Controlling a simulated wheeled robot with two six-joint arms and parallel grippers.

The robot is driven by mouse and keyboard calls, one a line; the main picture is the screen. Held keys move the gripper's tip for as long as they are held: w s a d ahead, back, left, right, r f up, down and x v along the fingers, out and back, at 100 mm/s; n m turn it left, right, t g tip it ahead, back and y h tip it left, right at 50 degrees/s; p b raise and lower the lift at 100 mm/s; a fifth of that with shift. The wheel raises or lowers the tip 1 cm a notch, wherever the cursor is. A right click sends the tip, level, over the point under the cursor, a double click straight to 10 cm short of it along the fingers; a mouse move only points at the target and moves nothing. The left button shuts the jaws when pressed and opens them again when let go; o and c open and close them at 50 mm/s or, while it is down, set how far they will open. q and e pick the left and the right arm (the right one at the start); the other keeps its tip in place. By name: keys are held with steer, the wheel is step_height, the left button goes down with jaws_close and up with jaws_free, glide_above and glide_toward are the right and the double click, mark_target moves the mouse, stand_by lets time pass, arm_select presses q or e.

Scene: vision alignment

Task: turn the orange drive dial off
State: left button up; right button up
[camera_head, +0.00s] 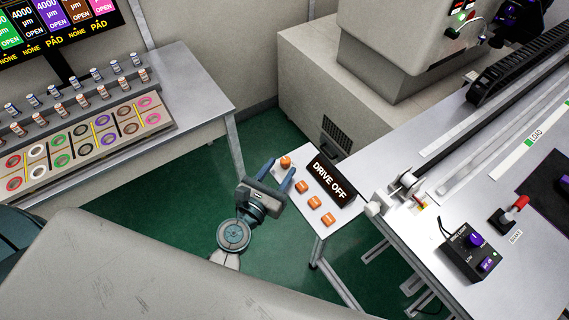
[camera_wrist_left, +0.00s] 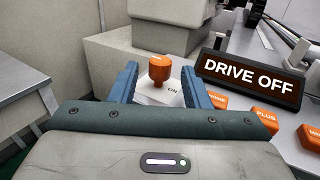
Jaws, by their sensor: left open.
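The orange drive dial (camera_head: 286,161) stands at the left end of a row of orange controls on the small white panel. In the left wrist view the dial (camera_wrist_left: 159,68) sits on a white base marked ON. A black sign (camera_head: 331,179) behind the row reads DRIVE OFF; it also shows in the left wrist view (camera_wrist_left: 252,76). My left gripper (camera_head: 276,176) is open, with its blue fingers on either side of the dial's base in the wrist view. I cannot tell whether they touch it. My right gripper is not in view.
Several orange buttons (camera_head: 314,201) lie close to the right of the dial. A purple-knobbed control box (camera_head: 467,252) and a red-handled lever (camera_head: 515,209) stand on the right bench. A table with colored rings (camera_head: 83,147) is at left. Green floor shows between.

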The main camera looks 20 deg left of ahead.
arm_select(q)
steer(key=s+a+b, duration=0.1)
steer(key=s+b, duration=0.1)
steer(key=s, duration=0.5)
steer(key=shift+a+b, duration=0.15)
steer(key=shift+b, duration=0.15)
